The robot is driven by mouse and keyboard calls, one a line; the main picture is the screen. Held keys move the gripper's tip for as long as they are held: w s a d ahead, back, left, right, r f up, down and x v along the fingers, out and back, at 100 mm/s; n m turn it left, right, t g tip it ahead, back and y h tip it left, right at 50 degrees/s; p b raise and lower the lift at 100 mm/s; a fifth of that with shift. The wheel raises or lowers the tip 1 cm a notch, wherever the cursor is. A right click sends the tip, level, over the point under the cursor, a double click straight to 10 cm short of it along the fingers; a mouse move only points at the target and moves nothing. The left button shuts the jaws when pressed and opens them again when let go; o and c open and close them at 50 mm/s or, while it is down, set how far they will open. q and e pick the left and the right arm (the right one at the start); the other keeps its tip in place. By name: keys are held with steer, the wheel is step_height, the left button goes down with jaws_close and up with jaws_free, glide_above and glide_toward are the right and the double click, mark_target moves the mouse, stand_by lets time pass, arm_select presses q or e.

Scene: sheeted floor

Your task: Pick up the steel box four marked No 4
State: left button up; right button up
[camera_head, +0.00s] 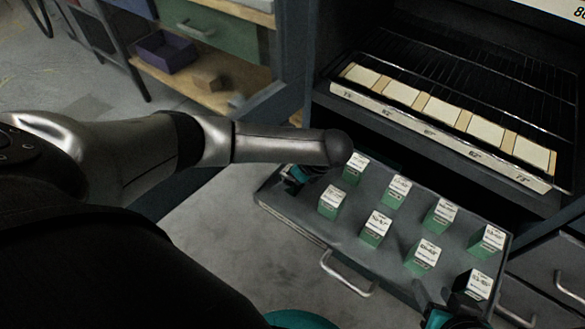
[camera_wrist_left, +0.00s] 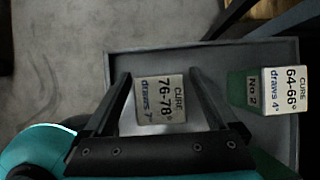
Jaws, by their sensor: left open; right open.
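Several small green boxes with white printed tops stand in rows on a pulled-out drawer (camera_head: 285,212); one is the near-left box (camera_head: 332,202). Their labels are too small to read in the head view, so I cannot tell which is No 4. My left gripper (camera_head: 298,176) is over the drawer's left end, mostly hidden by its arm. In the left wrist view its open jaws (camera_wrist_left: 160,76) straddle a box top reading "CURE 76-78° draws 7°" (camera_wrist_left: 160,98); its number is not visible. Right of it stands a box marked No 2 (camera_wrist_left: 252,90). My right gripper (camera_head: 440,318) is open, partly cut off at the bottom edge.
Above the drawer is a dark shelf with a wire rack (camera_head: 460,85) and a row of pale tiles (camera_head: 440,110) along its front. The drawer handle (camera_head: 345,274) sticks out at the front. A bench with a purple bin (camera_head: 165,52) stands at upper left. Bare floor lies left of the drawer.

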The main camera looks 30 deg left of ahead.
arm_select(q)
steer(key=shift+a+f, duration=0.1)
steer(key=shift+f, duration=0.15)
jaws_close()
stand_by(0.8)
